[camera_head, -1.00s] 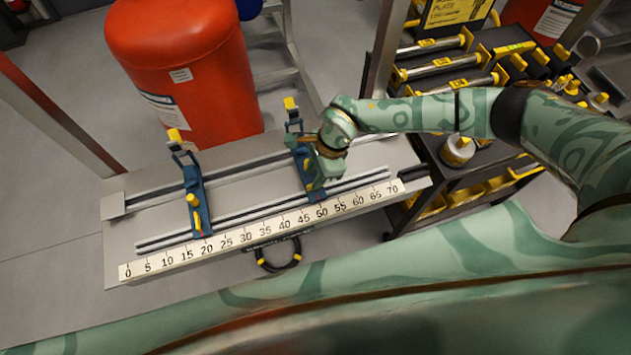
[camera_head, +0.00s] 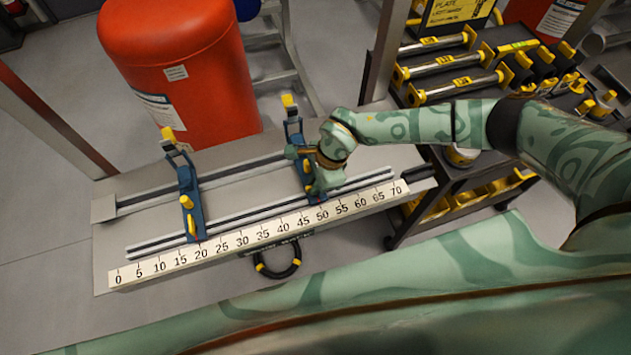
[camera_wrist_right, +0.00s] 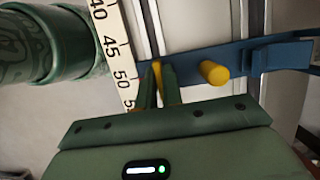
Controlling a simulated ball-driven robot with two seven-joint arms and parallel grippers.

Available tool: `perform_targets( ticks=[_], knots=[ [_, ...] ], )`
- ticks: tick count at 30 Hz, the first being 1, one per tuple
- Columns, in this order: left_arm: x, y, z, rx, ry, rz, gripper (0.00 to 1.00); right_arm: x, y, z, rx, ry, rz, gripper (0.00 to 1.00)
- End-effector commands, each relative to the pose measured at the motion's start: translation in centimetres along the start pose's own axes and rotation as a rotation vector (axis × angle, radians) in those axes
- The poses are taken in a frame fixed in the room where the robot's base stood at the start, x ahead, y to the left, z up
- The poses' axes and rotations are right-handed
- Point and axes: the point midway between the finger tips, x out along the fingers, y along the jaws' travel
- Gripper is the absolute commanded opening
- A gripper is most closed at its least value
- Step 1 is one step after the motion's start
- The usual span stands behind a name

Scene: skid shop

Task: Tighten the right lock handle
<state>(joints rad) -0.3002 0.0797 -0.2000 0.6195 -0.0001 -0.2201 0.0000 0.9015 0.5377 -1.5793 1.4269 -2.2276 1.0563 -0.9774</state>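The right blue carriage (camera_head: 296,133) sits across the rails near the 50 mark of the ruler. Its yellow lock handle (camera_wrist_right: 157,78) shows between the fingers of my right gripper (camera_wrist_right: 160,88) in the wrist view, with the fingers closed about it. A round yellow peg (camera_wrist_right: 214,73) stands beside it on the same carriage. My left gripper is not in view.
The ruler (camera_head: 240,240) runs along the bench's front edge. A large red tank (camera_head: 185,70) stands behind the bench. A dark cart (camera_head: 437,160) with metal bars and yellow fittings stands at right. A black ring handle (camera_head: 277,268) hangs below the ruler.

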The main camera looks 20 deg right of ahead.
Motion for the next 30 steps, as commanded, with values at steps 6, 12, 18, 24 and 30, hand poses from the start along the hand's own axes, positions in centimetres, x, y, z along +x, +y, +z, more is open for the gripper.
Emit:
perform_targets(
  ticks=[6, 12, 18, 24, 30],
  knots=[
    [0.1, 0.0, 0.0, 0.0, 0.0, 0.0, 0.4, 0.0, 0.0, 0.0, -0.008, 0.0, 0.002, 0.0],
    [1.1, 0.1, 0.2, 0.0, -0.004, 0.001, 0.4, 0.2, -0.1, 0.0, -0.102, 0.0, 0.031, 0.0],
    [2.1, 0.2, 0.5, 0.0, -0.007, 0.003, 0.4, 0.2, -0.1, -0.1, -0.215, 0.001, 0.065, 0.0],
    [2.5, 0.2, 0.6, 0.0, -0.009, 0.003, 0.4, 0.1, -0.1, 0.0, -0.284, 0.0, 0.087, 0.0],
    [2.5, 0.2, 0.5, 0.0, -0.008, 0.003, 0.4, 0.0, 0.0, 0.0, -0.289, 0.0, 0.089, 0.0]
  ],
)
